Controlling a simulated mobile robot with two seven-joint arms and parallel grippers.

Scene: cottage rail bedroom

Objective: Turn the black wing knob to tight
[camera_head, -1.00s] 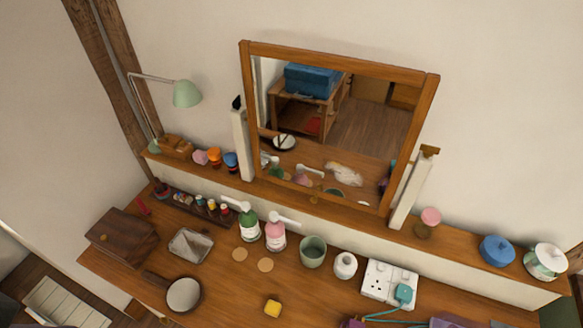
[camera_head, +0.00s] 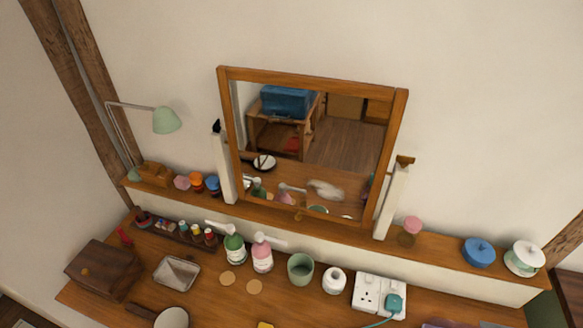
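The black wing knob (camera_head: 216,126) sits at the top of the white left post (camera_head: 223,168) beside the wood-framed mirror (camera_head: 312,79). It is small and dark, and I cannot tell from here how tight it is. A brown knob-like piece (camera_head: 405,160) sits at the top of the right post (camera_head: 392,203). The mirror stands on the raised wooden shelf between the posts. Neither of my grippers is in view.
A green lamp (camera_head: 166,120) stands left of the mirror. The shelf holds small jars, a blue pot (camera_head: 479,252) and a white-green pot (camera_head: 524,259). The dresser top holds a wooden box (camera_head: 103,270), pump bottles (camera_head: 262,255), a green cup (camera_head: 301,269) and a socket strip (camera_head: 369,292).

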